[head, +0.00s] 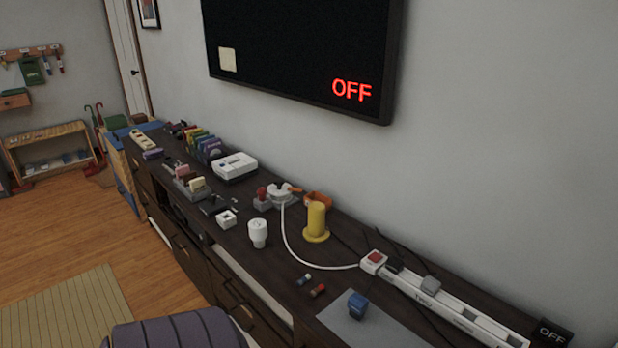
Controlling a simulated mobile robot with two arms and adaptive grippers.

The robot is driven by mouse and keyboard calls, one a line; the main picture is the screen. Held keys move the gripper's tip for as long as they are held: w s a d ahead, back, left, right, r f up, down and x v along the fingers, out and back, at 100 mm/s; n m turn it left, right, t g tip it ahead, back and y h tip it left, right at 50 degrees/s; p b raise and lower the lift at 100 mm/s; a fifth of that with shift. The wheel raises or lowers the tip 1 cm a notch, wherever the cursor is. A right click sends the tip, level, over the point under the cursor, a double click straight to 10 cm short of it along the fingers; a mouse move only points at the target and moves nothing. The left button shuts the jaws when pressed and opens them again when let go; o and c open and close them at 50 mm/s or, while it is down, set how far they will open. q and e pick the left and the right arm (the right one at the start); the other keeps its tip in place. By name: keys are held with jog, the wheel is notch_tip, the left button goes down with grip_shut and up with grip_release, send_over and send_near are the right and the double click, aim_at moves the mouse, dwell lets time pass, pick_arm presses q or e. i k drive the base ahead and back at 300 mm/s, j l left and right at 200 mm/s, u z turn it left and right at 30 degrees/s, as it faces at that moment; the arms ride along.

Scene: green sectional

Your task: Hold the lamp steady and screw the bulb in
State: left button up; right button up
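A white bulb-shaped piece (258,231), wide at the top and narrower below, stands upright near the front edge of the dark cabinet. To its right and apart from it stands a yellow cylinder on a round yellow foot (316,222). I cannot tell for sure which of these is the lamp, and no socket opening is clear. Neither of my grippers is in view.
The long dark cabinet (285,262) runs along the wall. A white power strip (445,303) with a red switch lies at the right. A blue item (357,304) sits on a grey mat. A white console (235,166) stands farther left. A wall screen (300,50) reads OFF.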

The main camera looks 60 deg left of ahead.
aim_at(315, 232)
jog(key=u, duration=1.8)
